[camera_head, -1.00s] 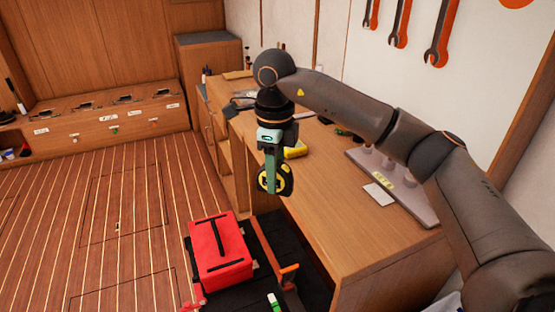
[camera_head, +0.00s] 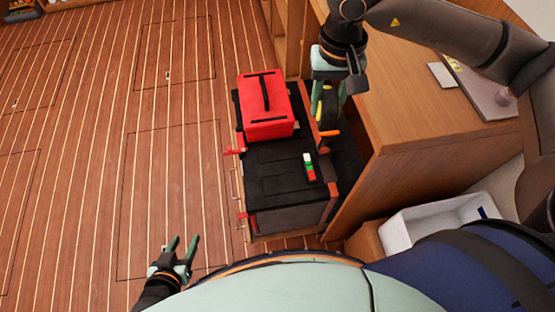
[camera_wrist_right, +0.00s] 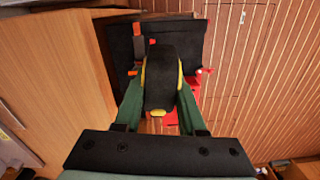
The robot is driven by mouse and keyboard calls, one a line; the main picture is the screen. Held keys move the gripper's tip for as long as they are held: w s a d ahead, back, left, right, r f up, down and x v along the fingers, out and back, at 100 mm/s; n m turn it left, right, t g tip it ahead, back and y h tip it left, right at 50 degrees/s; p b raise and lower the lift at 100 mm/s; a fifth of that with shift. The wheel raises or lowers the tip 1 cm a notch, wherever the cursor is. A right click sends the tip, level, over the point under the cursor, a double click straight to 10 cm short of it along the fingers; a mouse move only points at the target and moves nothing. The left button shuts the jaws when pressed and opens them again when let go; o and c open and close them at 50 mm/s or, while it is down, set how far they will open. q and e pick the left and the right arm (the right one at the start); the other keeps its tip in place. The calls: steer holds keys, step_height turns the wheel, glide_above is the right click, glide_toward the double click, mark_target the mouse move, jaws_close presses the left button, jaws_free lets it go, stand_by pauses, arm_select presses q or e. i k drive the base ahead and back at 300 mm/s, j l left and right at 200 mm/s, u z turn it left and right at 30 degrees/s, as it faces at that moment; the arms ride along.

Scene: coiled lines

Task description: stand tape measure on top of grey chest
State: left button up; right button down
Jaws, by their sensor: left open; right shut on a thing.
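The grey chest (camera_head: 270,205) stands on the floor beside the desk, with a dark top and red latches. A red box (camera_head: 265,118) and a small red, green and white item (camera_head: 310,170) rest on its top. My right gripper (camera_head: 327,88) is shut on the black and yellow tape measure (camera_head: 329,108), above the chest's right side near the desk. In the right wrist view the tape measure (camera_wrist_right: 161,82) sits between the green fingers, with the chest top (camera_wrist_right: 191,38) beyond it. My left gripper (camera_head: 181,247) is open and empty over the floor at lower left.
The wooden desk (camera_head: 420,120) rises close at the right of the chest. A white bin (camera_head: 425,222) stands at lower right. An orange handle (camera_head: 329,133) shows at the chest's right edge. The chest's near top is mostly bare, and the left floor is open.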

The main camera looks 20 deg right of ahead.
mark_target(262, 182)
steer(key=i+j+z, duration=0.1)
steer(key=j+z, duration=0.2)
steer(key=j, duration=0.25)
steer(key=i+j+z, duration=0.1)
steer(key=j+z, duration=0.2)
steer(key=j, duration=0.25)
steer(key=i+j+z, duration=0.25)
steer(key=k+j, duration=0.1)
